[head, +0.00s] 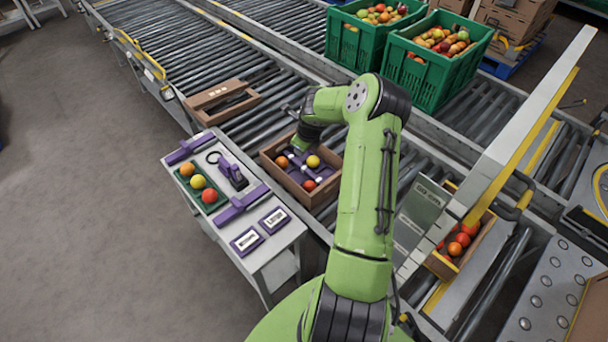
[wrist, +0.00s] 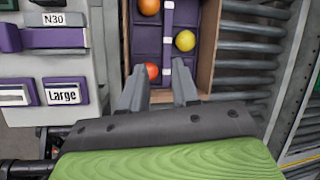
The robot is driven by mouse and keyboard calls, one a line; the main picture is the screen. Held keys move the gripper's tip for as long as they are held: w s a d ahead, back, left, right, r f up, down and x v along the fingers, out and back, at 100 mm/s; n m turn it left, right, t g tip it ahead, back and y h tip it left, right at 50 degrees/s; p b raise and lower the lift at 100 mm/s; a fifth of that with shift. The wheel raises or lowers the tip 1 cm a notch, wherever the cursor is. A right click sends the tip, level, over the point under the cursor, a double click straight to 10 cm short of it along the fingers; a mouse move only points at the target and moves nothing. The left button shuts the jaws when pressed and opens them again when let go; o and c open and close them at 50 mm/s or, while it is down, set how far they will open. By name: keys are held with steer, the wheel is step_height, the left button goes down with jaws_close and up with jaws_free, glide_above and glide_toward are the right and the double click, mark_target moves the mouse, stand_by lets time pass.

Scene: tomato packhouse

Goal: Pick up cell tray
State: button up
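The purple cell tray (head: 318,172) lies inside an open cardboard box (head: 272,163) on the roller conveyor. Tomatoes in orange, yellow and red sit in its cells. In the wrist view the tray (wrist: 147,45) has a pale lilac strip (wrist: 168,40) along its middle, like a handle. My gripper (wrist: 160,68) is open, with its two grey fingers apart at the near end of the tray. The near end of the strip appears between the fingers; I cannot tell whether they are at its height. In the head view my arm hides part of the box and most of the gripper.
A bench left of the box holds a green tray (head: 186,172) with three tomatoes, purple fixtures and label blocks (head: 247,241). An empty-looking cardboard box (head: 222,100) stands farther along the rollers. Green crates (head: 430,85) stand behind. Another tomato box (head: 440,265) is at right.

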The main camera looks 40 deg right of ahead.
mark_target(304, 168)
steer(key=w+d+f+m+b, duration=0.1)
steer(key=f+b, duration=0.1)
steer(key=f, duration=0.4)
steer(key=w+d+f+m+b, duration=0.1)
steer(key=w+d+f+b, duration=0.1)
steer(key=f, duration=0.5)
steer(key=w+d+f+m+b, duration=0.1)
steer(key=w+d+f+b, duration=0.1)
steer(key=f, duration=0.4)
steer(key=shift+f, duration=0.15)
jaws_close()
